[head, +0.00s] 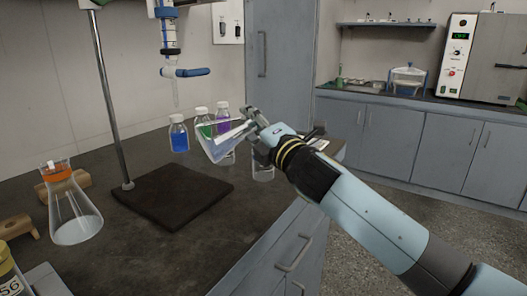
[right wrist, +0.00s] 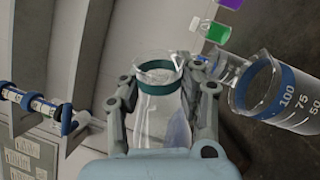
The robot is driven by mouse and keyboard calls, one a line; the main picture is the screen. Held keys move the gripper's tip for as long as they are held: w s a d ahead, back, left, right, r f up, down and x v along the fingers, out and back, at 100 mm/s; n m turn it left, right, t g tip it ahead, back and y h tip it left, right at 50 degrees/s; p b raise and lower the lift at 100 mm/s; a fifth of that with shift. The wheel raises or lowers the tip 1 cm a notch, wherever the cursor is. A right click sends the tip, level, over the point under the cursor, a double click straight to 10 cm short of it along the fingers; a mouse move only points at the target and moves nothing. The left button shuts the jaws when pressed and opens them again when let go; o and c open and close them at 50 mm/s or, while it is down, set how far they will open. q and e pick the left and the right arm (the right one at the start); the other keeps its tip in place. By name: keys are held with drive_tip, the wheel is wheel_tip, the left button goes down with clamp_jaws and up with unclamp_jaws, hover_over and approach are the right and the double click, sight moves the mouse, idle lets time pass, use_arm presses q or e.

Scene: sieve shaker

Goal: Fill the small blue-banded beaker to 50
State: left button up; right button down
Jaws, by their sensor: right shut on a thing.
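My right gripper (head: 252,122) is shut on a clear conical flask (head: 226,142), which is tilted above the bench. In the right wrist view the flask (right wrist: 158,115) has a teal band below its spouted rim and a little bluish content; my right gripper (right wrist: 162,95) has a finger on each side. The blue-banded beaker (right wrist: 285,95) is at the right of that view, with marks 100, 75 and 50. It looks clear, and I cannot make out a liquid level. A clear glass (head: 263,173) below my gripper is probably this beaker, partly hidden. My left gripper is not in view.
Bottles with blue (head: 179,137), green (head: 203,124) and purple (head: 223,117) contents stand behind the flask. A burette (head: 167,40) hangs above a dark stand base (head: 172,196). An orange-banded flask (head: 73,210) stands at left.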

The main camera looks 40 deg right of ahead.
drive_tip(key=shift+d+f+m+b, duration=0.15)
drive_tip(key=shift+f+m+b, duration=0.3)
drive_tip(key=shift+m+b, duration=0.55)
idle(1.2)
drive_tip(key=shift+d+r+m+h+b, duration=0.15)
drive_tip(key=shift+m+h+b, duration=0.25)
drive_tip(key=shift+m, duration=0.25)
drive_tip(key=shift+d+r+m+h+b, duration=0.1)
drive_tip(key=shift+m+h+b, duration=0.25)
drive_tip(key=shift+m, duration=0.3)
idle(2.8)
